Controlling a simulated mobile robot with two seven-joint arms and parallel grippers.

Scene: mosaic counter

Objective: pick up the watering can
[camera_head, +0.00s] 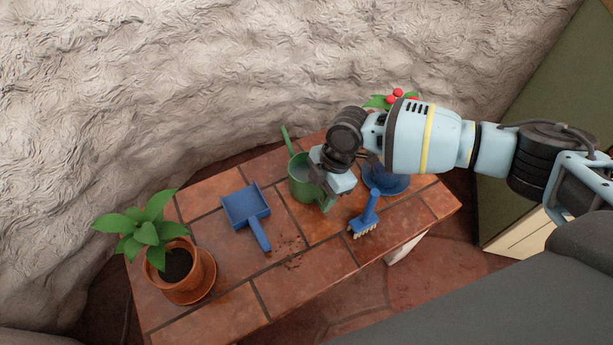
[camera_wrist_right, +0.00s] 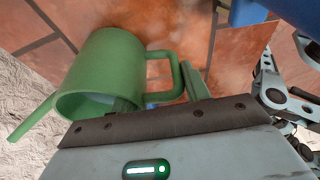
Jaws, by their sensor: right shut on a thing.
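The green watering can (camera_head: 299,188) is near the back middle of the tiled counter, its spout pointing up and back toward the wall. My right gripper (camera_head: 327,199) is at its right side and partly hides it. In the right wrist view the can (camera_wrist_right: 108,72) shows its open top, spout and looped handle (camera_wrist_right: 177,75). The right gripper (camera_wrist_right: 188,92) is shut on the can at the handle; the exact finger contact is partly hidden. I cannot tell whether the can's base touches the counter. My left gripper is not in view.
A blue dustpan (camera_head: 246,208) and a blue brush (camera_head: 367,215) lie either side of the can. A potted plant (camera_head: 187,271) stands at left. A blue pot (camera_head: 388,180) with a red-flowered plant (camera_head: 393,98) is behind my right arm. The rough wall (camera_head: 180,90) is close behind.

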